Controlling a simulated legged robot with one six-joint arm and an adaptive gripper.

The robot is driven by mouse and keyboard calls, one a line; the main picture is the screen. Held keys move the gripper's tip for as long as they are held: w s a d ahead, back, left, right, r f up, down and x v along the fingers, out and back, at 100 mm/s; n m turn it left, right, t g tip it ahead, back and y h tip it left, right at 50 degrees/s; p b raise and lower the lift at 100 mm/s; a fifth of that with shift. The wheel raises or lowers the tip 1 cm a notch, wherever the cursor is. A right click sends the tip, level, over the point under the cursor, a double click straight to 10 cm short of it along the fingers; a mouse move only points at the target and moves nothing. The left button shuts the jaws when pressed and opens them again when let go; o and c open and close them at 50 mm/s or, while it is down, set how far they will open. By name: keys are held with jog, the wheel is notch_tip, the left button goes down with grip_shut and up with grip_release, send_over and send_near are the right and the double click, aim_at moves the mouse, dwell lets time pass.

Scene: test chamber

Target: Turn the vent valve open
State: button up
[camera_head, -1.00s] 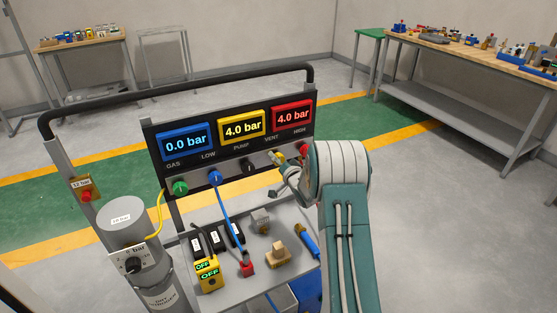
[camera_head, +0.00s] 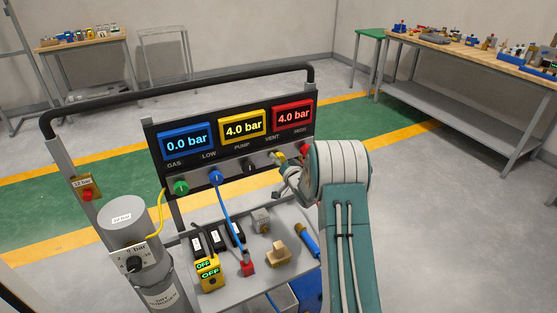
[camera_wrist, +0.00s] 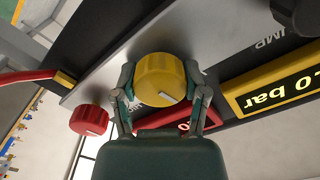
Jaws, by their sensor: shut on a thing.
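The vent valve is a yellow ribbed knob (camera_wrist: 160,80) with a white pointer mark, seen in the wrist view on the grey strip of the panel. My gripper (camera_wrist: 160,88) is shut on it, with one finger on each side of its rim. In the head view the knob (camera_head: 278,156) shows as a small yellow bit below the VENT label, and my gripper (camera_head: 289,178) is partly hidden behind my arm. The white mark points to the lower right in the wrist view.
The panel displays read 0.0 bar on blue (camera_head: 186,142), 4.0 bar on yellow (camera_head: 242,127) and 4.0 bar on red (camera_head: 293,116). A red knob (camera_wrist: 90,120) sits beside the vent knob. A blue hose (camera_head: 226,210) hangs before the panel.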

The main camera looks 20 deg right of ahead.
jog(key=n, duration=1.2)
jog(key=shift+a+n, duration=0.1)
jog(key=shift+n, duration=1.8)
jog(key=o, duration=1.1)
jog(key=shift+w+f, duration=0.1)
jog(key=shift+o, duration=0.2)
jog(key=s, duration=1.2)
jog(key=shift+d, duration=0.2)
